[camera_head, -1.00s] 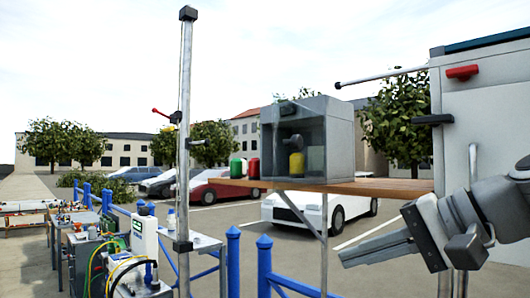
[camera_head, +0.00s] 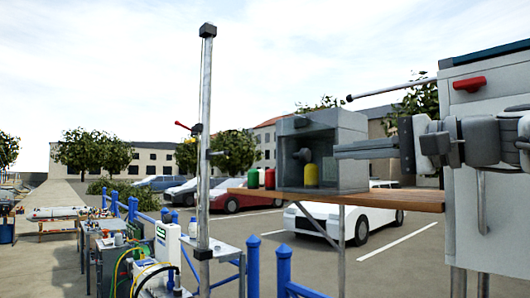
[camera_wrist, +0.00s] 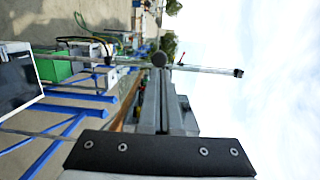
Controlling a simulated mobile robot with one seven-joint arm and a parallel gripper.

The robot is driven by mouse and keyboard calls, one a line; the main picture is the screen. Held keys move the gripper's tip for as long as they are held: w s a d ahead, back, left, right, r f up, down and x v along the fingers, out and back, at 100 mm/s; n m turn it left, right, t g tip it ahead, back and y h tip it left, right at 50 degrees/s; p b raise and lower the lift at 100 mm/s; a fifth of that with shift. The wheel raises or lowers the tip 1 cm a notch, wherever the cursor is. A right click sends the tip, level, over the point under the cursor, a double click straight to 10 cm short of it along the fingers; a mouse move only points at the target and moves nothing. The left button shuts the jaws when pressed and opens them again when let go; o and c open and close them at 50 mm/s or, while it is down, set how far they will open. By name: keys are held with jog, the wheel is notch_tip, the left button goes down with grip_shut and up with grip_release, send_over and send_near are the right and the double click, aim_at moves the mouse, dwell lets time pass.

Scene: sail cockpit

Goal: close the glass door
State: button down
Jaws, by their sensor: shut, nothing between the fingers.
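The glass door (camera_head: 294,172) is a clear pane at the front of a grey box (camera_head: 352,150) on a wooden shelf. Its dark round knob (camera_head: 303,155) shows in front of the box's inside. How far the door stands open I cannot tell. A yellow canister (camera_head: 311,174) shows in the box. Contact is unclear.
The wooden shelf (camera_head: 405,199) carries the box, with green and red canisters (camera_head: 262,178) at its left. A metal post (camera_head: 204,140) stands left of it. A large grey cabinet (camera_head: 488,210) stands right. Blue posts (camera_head: 284,270) and parked cars are around.

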aim_at(308, 155)
jog(key=shift+p+x, duration=0.35)
jog(key=shift+x, duration=2.15)
jog(key=shift+a, duration=0.1)
